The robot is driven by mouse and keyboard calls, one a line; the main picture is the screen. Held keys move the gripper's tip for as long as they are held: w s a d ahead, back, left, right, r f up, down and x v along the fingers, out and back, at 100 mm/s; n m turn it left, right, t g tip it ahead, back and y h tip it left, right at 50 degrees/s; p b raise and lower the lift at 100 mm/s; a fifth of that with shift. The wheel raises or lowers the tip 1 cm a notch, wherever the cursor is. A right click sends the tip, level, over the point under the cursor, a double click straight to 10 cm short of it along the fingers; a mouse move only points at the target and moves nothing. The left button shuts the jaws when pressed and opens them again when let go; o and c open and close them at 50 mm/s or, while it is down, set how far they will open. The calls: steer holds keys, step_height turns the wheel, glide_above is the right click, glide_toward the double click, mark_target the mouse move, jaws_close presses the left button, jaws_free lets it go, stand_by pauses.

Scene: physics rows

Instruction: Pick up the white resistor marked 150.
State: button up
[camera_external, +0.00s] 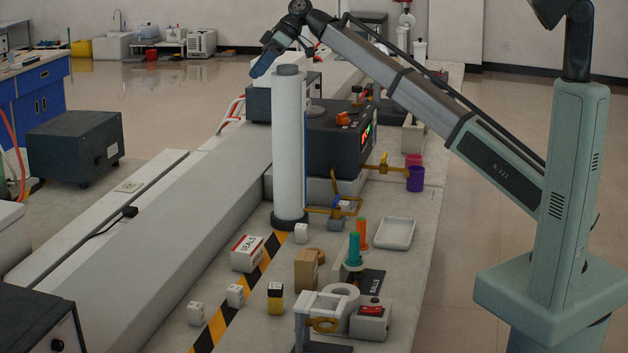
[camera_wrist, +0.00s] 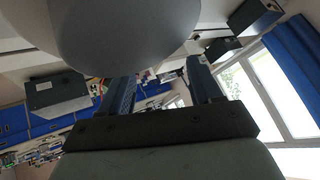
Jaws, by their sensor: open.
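Small white blocks stand on the bench in the external view: one at the lower left (camera_external: 195,313), one just right of it (camera_external: 235,295), and one near the foot of the white column (camera_external: 301,233). Their markings are too small to read, so I cannot tell which is the resistor marked 150. My gripper (camera_external: 260,67) is high above the bench, beside the top of the white column (camera_external: 289,150), far from the blocks. In the wrist view my gripper (camera_wrist: 160,82) is open and empty, its two blue fingers apart. No white block can be made out there.
A white and red box (camera_external: 247,254), a cardboard box (camera_external: 306,270), a yellow-black block (camera_external: 275,298) and a clamp stand (camera_external: 322,318) crowd the near bench. A white tray (camera_external: 394,233) lies at the right. A large rounded grey body (camera_wrist: 130,35) fills the wrist view's upper part.

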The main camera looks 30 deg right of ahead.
steer(key=s+a+f+m+h, duration=0.1)
steer(key=s+a+f+h, duration=0.2)
steer(key=s+a+f, duration=0.7)
steer(key=m+t+h, duration=0.1)
steer(key=m+h, duration=0.4)
steer(key=h, duration=0.1)
glide_above(235, 288)
steer(key=f, duration=2.7)
steer(key=shift+w+a, duration=0.2)
steer(key=shift+s+d+f, duration=0.1)
steer(key=shift+f, duration=1.25)
steer(key=shift+s+d+f, duration=0.1)
steer(key=shift+f, duration=1.2)
steer(key=c, duration=1)
